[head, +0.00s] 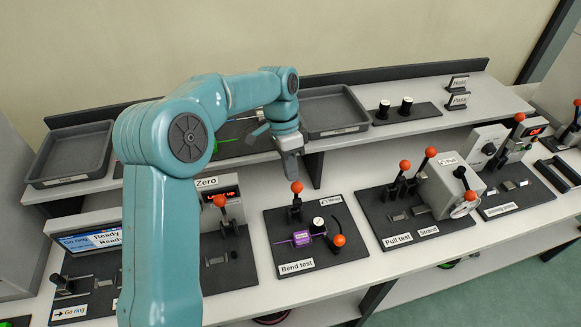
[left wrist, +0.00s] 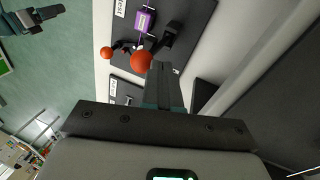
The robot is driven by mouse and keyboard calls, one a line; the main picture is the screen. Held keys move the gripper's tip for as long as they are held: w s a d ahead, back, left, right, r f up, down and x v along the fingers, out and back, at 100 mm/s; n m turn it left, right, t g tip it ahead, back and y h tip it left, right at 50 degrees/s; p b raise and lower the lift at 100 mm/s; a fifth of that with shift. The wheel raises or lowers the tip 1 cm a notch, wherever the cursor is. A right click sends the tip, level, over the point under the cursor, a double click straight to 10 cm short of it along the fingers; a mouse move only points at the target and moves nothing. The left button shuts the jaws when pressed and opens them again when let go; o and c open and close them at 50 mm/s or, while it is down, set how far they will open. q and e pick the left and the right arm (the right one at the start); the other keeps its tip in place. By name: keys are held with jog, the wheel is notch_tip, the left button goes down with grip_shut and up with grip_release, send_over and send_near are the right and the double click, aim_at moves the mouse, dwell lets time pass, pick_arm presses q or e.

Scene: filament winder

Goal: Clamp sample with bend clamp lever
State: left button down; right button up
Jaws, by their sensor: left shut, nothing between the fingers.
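The bend test station (head: 277,220) is a dark plate in the middle of the bench. Its upright clamp lever (head: 296,187) has an orange knob at the back of the plate. A purple sample (head: 301,239) lies in the station. A second orange-knobbed lever (head: 339,240) stands at its front right. My left gripper (head: 291,176) is shut and empty, pointing down just above and behind the clamp knob. In the left wrist view the shut fingers (left wrist: 162,68) are beside the large orange knob (left wrist: 141,62); I cannot tell whether they touch. The purple sample (left wrist: 144,21) lies beyond.
The pull test station (head: 397,239) stands to the right, with orange-knobbed levers. Left is a station with a Zero display (head: 220,194). Grey trays (head: 334,132) and a dark block with two black-and-white knobs (head: 406,115) are on the raised shelf behind. My left arm covers part of the left side.

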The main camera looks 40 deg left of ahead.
pick_arm(q)
jog(key=s+d+f+t+y+b, duration=0.3)
jog(key=d+y+b, duration=0.1)
jog(key=b, duration=0.7)
jog(key=s+d+f+t+y+b, duration=0.4)
jog(key=b, duration=0.7)
jog(key=s+d+f+t+y+b, duration=0.3)
jog(key=d+y+b, duration=0.1)
jog(key=b, duration=0.6)
jog(key=shift+s+d+f+m+b, duration=0.25)
jog(key=shift+d+f+m+b, duration=0.05)
jog(key=shift+f+b, duration=0.1)
jog(key=shift+s+d+f+b, duration=0.2)
jog(key=shift+f+b, duration=0.45)
jog(key=shift+b, duration=0.3)
